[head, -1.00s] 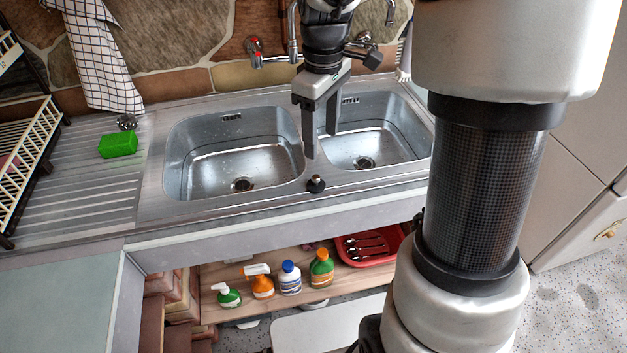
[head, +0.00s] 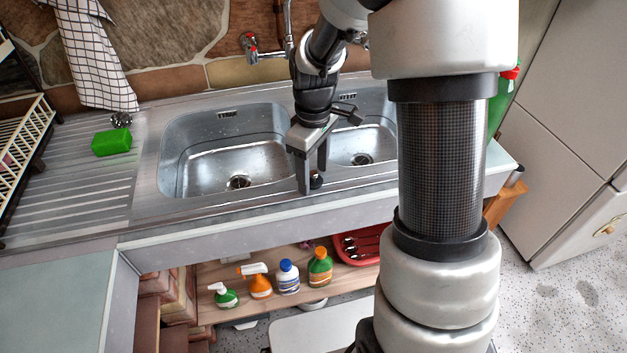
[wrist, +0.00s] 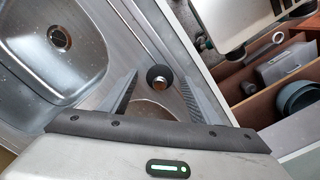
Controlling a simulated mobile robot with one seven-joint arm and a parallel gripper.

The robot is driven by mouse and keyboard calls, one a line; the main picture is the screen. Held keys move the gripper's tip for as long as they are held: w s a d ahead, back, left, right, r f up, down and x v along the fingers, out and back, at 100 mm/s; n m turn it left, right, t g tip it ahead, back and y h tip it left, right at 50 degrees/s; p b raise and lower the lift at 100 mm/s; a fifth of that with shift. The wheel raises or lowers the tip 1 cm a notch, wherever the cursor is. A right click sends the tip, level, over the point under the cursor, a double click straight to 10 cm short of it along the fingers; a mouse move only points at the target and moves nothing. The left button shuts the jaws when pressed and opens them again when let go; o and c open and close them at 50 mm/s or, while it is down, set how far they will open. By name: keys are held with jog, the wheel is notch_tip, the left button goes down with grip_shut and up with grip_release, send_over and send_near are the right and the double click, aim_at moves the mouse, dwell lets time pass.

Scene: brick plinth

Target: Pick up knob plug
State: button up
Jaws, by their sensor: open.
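The knob plug (head: 316,180) is a small dark plug with a metal knob. It stands on the steel rim in front of the divider between the two sink basins. In the wrist view the knob plug (wrist: 159,78) shows as a black disc with a shiny round top, between and slightly beyond the fingers. My gripper (head: 314,180) points down over the sink's front rim, with its fingers on either side of the plug. In the wrist view my gripper (wrist: 158,88) is open, with nothing held between its fingers. Whether the fingertips touch the rim cannot be told.
The left basin (head: 225,150) and right basin (head: 360,140) lie behind the plug. A green sponge (head: 112,142) lies on the drainboard at left. A shelf below holds several bottles (head: 289,277) and a red tray (head: 345,247). The front rim around the plug is otherwise clear.

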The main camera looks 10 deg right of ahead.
jog(key=shift+c, duration=0.3)
jog(key=c, duration=1.2)
jog(key=shift+o, duration=0.2)
